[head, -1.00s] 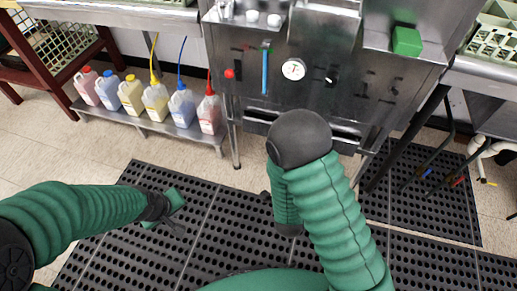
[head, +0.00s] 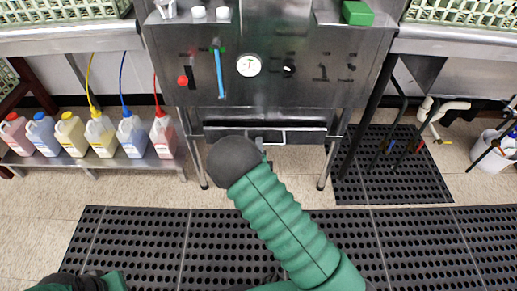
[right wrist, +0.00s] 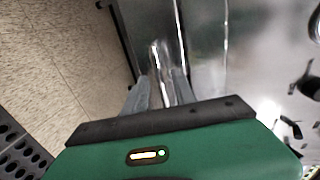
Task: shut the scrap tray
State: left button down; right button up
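The scrap tray (head: 300,137) is a dark, wide, low unit with a bright metal edge, under the steel machine's front panel. I cannot tell how far out it stands.
The steel machine (head: 265,75) stands on legs, with a dial, knobs and a blue strip. Several coloured jugs (head: 100,135) stand on a low shelf at left. Black perforated mats (head: 150,240) cover the floor. A white bucket (head: 490,150) stands at right.

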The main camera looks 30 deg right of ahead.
jog(key=shift+w+d+f, duration=0.25)
jog(key=shift+w+d, duration=0.2)
jog(key=shift+d, duration=0.05)
jog(key=shift+w+d+f, duration=0.2)
jog(key=shift+w+d, duration=0.25)
jog(key=shift+d, duration=0.05)
jog(key=shift+a+r, duration=0.15)
jog(key=shift+a, duration=0.15)
jog(key=shift+c, duration=1.1)
jog(key=c, duration=0.5)
jog(key=shift+s+d, duration=0.15)
jog(key=shift+d, duration=0.05)
